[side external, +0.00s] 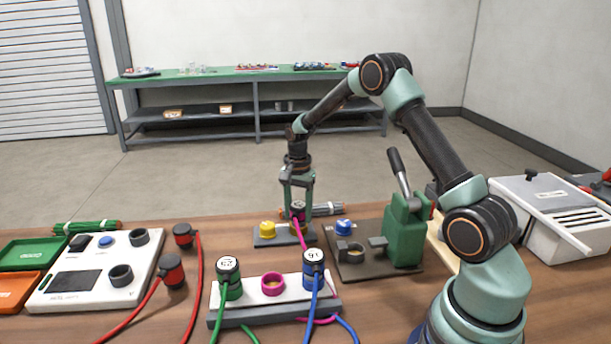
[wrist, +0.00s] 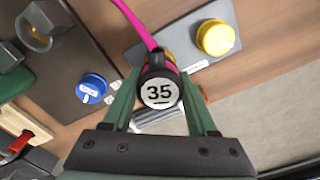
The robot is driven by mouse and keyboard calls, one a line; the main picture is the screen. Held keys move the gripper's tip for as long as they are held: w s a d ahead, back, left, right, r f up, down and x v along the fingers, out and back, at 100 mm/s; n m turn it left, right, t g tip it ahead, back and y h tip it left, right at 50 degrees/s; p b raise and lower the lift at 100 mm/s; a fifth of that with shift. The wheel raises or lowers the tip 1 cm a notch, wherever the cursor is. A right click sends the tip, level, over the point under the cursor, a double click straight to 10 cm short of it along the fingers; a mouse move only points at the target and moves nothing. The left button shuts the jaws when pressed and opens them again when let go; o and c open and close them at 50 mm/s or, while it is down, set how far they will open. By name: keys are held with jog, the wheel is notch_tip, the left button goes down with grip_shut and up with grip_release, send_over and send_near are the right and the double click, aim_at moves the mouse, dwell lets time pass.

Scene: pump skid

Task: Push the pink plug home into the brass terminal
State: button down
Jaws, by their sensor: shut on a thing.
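My gripper (side external: 298,202) is shut on the pink plug (side external: 298,209), a dark body with pink parts. In the wrist view the plug's round end (wrist: 159,93) reads 35, between my green fingers (wrist: 155,100). Its pink cable (side external: 302,237) runs down toward the white block. The plug is over the right part of a small grey plate (side external: 288,239) that bears a yellow knob (side external: 267,230). A sliver of brass colour, probably the brass terminal (wrist: 170,57), shows behind the plug in the wrist view. The rest is hidden, so I cannot tell whether they touch.
A white block (side external: 240,298) in front holds a green plug (side external: 228,277), a blue plug (side external: 313,268) and an empty pink-rimmed socket (side external: 272,283). A dark plate with a blue knob (side external: 344,227) and a green lever device (side external: 402,235) stands right. A white meter (side external: 92,270) lies left.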

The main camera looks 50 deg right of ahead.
jog(key=shift+c, duration=0.6)
grip_release()
jog(key=shift+r, duration=0.1)
notch_tip(320, 180, up, 11)
jog(key=shift+f, duration=0.15)
jog(key=shift+r, duration=0.65)
